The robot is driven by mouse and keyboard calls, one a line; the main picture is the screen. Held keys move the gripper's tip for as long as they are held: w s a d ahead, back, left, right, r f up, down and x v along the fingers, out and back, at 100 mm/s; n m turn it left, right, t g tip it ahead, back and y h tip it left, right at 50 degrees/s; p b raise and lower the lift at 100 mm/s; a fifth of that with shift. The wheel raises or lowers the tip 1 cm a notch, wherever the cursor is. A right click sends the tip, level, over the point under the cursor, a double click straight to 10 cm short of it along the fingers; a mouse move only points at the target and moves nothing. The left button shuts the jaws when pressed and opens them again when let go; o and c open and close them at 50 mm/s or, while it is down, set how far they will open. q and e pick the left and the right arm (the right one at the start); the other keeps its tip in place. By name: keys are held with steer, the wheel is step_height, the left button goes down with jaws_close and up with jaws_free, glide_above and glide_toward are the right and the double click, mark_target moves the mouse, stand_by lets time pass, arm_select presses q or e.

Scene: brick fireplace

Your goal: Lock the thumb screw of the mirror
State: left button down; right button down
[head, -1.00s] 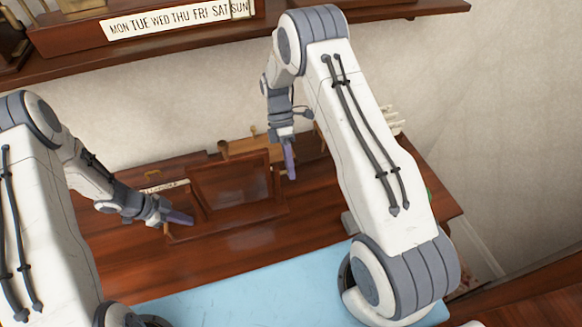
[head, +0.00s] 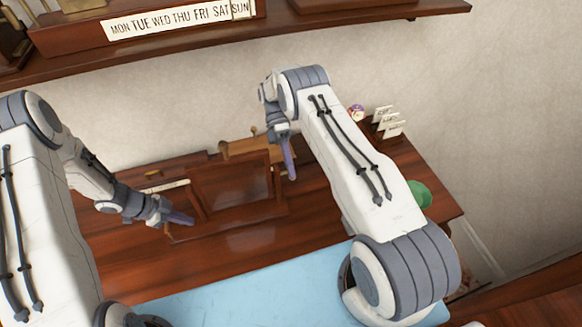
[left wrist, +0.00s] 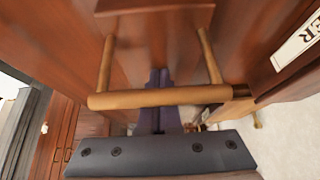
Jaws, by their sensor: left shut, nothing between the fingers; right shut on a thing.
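The mirror (head: 238,192) stands on the desk in a dark wooden frame, facing me. My right gripper (head: 291,174) is at the right side of this frame, fingers pointing down. It is shut on the thumb screw, which is too small and covered to make out. My left gripper (head: 188,219) is shut and empty, low in front of the mirror's left side. In the left wrist view its purple fingers (left wrist: 158,105) are close together, partly behind a light wooden bar (left wrist: 150,97).
A card holder (head: 388,123) and a green object (head: 419,194) are at the right. A blue mat (head: 245,291) lies in front. A shelf (head: 300,24) overhangs above.

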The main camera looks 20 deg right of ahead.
steer(key=c, duration=0.9)
jaws_free()
step_height(320, 180, up, 10)
steer(key=shift+s+d+f, duration=0.1)
steer(key=shift+s+f, duration=0.05)
steer(key=shift+f, duration=0.1)
steer(key=shift+r, duration=0.25)
